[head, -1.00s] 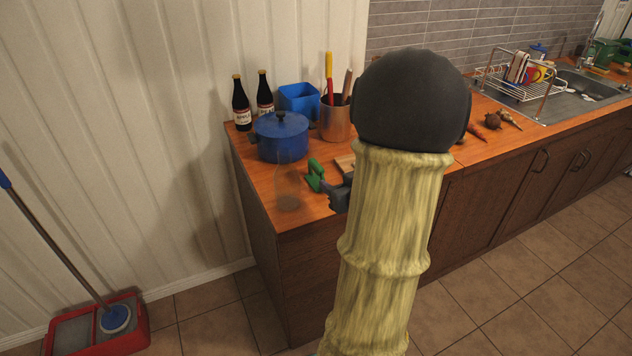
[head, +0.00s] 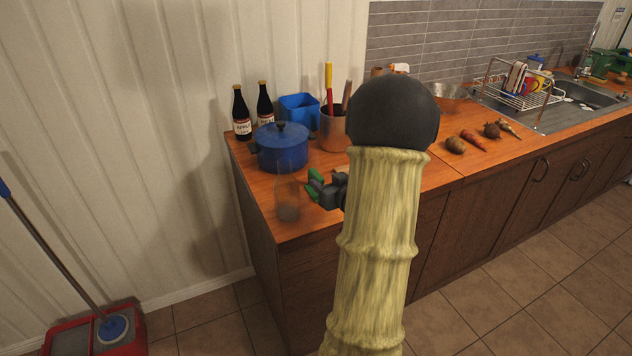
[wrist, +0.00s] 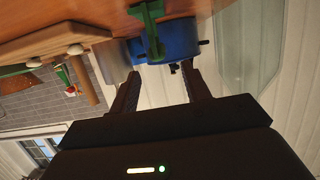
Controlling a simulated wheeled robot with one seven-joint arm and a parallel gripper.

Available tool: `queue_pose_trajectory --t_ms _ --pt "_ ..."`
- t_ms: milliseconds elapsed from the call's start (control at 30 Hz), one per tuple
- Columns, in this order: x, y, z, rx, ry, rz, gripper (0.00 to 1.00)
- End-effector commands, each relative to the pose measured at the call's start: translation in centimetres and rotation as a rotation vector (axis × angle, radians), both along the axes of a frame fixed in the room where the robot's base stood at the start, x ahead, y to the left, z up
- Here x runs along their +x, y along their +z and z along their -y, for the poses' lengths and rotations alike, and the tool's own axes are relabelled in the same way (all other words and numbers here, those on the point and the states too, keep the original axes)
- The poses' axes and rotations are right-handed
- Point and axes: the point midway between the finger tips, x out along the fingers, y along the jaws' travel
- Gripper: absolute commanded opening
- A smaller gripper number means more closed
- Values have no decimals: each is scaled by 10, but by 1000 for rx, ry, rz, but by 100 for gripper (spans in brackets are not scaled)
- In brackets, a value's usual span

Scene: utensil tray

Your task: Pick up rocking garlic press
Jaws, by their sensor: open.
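The garlic press appears to be the green tool (wrist: 150,22) on the counter. In the wrist view it shows at the top, in front of the blue pot and beyond my fingertips. In the head view its green parts (head: 314,178) show just left of my gripper (head: 322,188), which partly hides it. My gripper also shows in the wrist view (wrist: 160,72), with its two dark fingers spread apart and nothing held between them. The green tool lies roughly in line with the gap between the fingers. I cannot tell whether they touch it.
A clear glass jar (head: 288,198) stands close left of the green tool. A blue pot (head: 282,150), a blue container (head: 299,108), two dark bottles (head: 241,112) and a copper utensil pot (head: 333,130) stand behind. A wooden board (wrist: 45,42) shows in the wrist view. Vegetables lie farther right.

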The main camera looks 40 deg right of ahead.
Motion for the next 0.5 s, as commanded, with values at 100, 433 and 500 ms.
queue_pose_trajectory --t_ms 100,433,500 --pt "21 -6 4 2 3 0 47" --pt "39 -12 9 0 0 0 47" --pt "39 -12 9 0 0 0 47"
